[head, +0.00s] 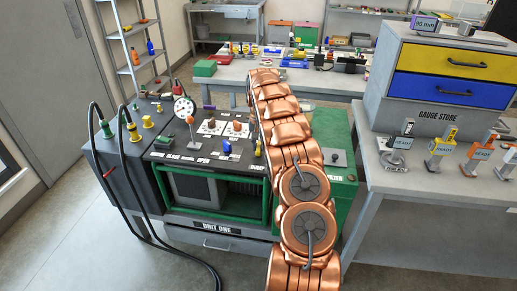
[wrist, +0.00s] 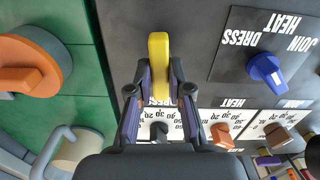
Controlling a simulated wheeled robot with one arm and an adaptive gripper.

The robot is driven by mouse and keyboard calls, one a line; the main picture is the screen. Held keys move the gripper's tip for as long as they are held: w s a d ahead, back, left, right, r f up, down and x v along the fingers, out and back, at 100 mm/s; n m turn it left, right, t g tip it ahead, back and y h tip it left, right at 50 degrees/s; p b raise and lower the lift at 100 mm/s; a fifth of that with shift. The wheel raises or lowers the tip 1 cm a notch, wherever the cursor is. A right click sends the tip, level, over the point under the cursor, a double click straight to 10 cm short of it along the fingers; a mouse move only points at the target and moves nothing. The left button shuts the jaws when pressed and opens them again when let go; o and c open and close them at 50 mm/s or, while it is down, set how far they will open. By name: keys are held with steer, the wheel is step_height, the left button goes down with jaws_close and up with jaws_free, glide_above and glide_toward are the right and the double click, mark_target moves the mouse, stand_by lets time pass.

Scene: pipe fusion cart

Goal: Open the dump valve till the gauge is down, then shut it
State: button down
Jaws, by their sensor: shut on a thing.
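My gripper (wrist: 159,80) is shut on a yellow handle (wrist: 158,48) in the wrist view. One finger lies on each side of the handle, which stands out from the dark panel. A yellow part also shows beside my arm in the head view (head: 257,147), at the right of the cart's top; it appears to be the same handle. My arm hides most of the gripper there. A round white dial (head: 184,110), apparently the gauge, stands at the cart's back left. Its reading is too small to make out.
A blue knob (wrist: 267,70) marked for dress, join and heat sits right of my gripper. An orange knob (wrist: 222,134) is close by. A larger orange knob (wrist: 28,65) is on the green side. In the head view, a gauge store (head: 440,117) stands on the right bench.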

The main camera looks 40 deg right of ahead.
mark_target(259, 146)
stand_by(0.3)
steer(key=c, duration=1.1)
jaws_free()
step_height(259, 146, up, 12)
